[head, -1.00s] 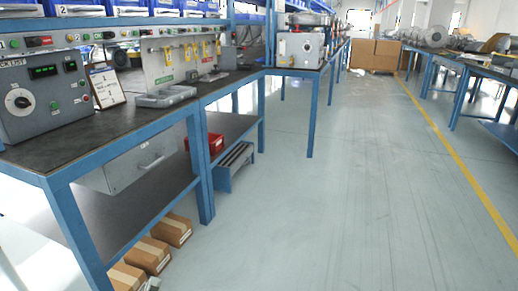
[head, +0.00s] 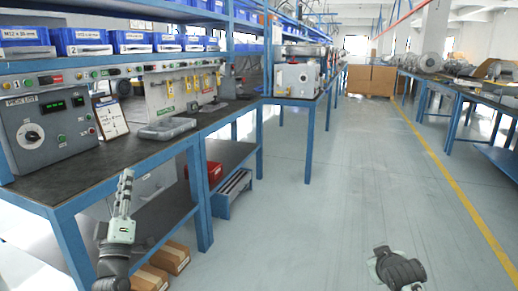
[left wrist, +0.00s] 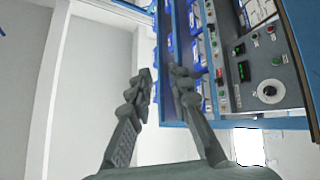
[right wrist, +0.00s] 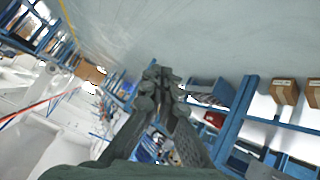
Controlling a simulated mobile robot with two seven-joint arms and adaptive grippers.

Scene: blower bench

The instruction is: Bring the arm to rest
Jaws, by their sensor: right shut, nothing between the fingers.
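My left gripper (head: 125,180) points up in front of the near bench in the head view, with its arm coming up from the bottom edge. In the left wrist view (left wrist: 160,76) its two fingertips stand apart with an empty gap between them. My right gripper (right wrist: 161,78) shows in the right wrist view with its fingertips together and nothing between them. In the head view only a dark part of my right arm (head: 400,271) shows at the bottom, over the floor.
The near bench (head: 60,182) carries a grey control box (head: 45,135), a sign and a grey tray (head: 168,130). Blue bins (head: 78,42) line the shelf above. Cardboard boxes (head: 170,257) lie low beneath it. The floor aisle (head: 340,190) to the right is clear.

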